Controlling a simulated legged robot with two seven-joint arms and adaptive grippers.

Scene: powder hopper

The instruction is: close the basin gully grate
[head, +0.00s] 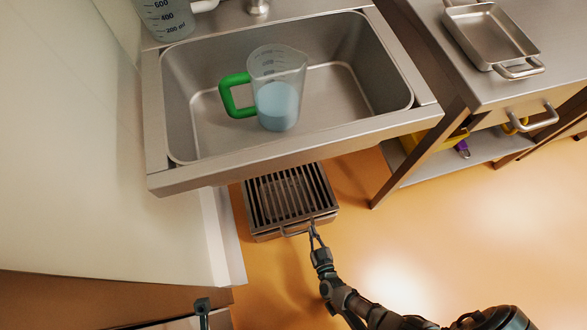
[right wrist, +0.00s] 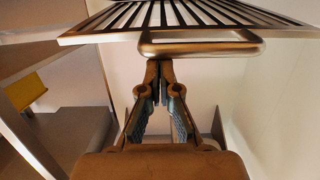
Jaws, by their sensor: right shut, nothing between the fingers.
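The basin gully grate (head: 290,194) is a dark slatted metal panel below the sink's front edge. Its slats (right wrist: 205,14) fill the top of the right wrist view. A bar handle (right wrist: 200,48) runs along its near edge. A metal box body (head: 268,236) shows under the grate's near edge; I cannot tell whether the grate sits flush on it. My right gripper (head: 312,232) is at the handle's right end. In the right wrist view, its fingertips (right wrist: 159,68) are shut and empty, just below the handle; contact is unclear.
The sink (head: 340,110) overhangs the grate and holds a green-handled measuring jug (head: 278,95) with pale blue liquid. A second jug (head: 165,15) stands at the back left. A steel counter (head: 475,75) with a tray is at right. Orange floor (head: 430,230) is clear to the right.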

